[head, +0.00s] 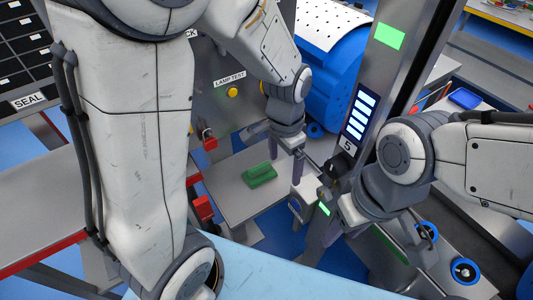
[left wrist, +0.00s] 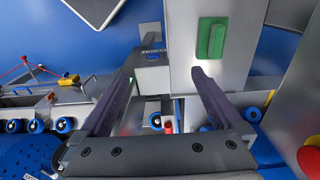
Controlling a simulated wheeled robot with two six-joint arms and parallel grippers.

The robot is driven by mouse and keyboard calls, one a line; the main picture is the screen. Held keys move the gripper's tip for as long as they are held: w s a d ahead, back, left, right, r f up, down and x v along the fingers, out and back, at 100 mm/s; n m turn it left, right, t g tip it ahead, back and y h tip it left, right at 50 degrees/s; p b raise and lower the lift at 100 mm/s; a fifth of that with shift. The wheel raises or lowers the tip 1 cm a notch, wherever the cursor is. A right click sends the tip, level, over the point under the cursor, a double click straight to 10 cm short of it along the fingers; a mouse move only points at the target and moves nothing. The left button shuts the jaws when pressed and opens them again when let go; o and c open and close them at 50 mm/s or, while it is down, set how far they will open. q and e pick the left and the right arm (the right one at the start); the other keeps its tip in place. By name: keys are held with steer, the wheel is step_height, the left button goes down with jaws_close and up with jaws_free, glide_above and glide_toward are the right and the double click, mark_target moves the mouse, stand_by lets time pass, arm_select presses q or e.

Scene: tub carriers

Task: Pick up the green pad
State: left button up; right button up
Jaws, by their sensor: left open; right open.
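The green pad (head: 260,175) lies on a grey flat surface (head: 225,198) in the middle of the head view. In the left wrist view the pad (left wrist: 211,38) shows at the top, just beyond the right-hand finger. My left gripper (head: 285,160) is open and empty, its fingers pointing down just right of the pad in the head view. In the left wrist view its two fingers (left wrist: 165,75) are well apart, with the pad not between them. My right gripper (head: 308,182) is open, further right, apart from the pad; its fingers are partly hard to make out.
A grey panel with a yellow lamp-test button (head: 232,91) and red padlocks (head: 209,139) stands behind the surface. A blue drum (head: 335,75) is at the back. A metal post (head: 378,90) with lit displays rises near my right arm. Blue rollers (head: 465,270) lie at lower right.

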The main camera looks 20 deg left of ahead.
arm_select(q)
steer(key=p, duration=0.1)
glide_above(258, 167)
steer(key=f, duration=0.6)
steer(key=shift+s+d+f, duration=0.2)
steer(key=shift+s+d, duration=0.05)
steer(key=shift+d, duration=0.05)
steer(key=f, duration=0.4)
steer(key=shift+a+f, duration=0.25)
steer(key=shift+f, duration=0.15)
steer(key=shift+w+f+p, duration=0.15)
steer(key=shift+f+p, duration=0.3)
steer(key=shift+f, duration=1.05)
steer(key=shift+w+f+p, duration=0.15)
steer(key=shift+f+p, duration=0.3)
steer(key=shift+f, duration=1)
steer(key=c, duration=1.2)
steer(key=shift+c, duration=0.2)
steer(key=shift+r, duration=0.1)
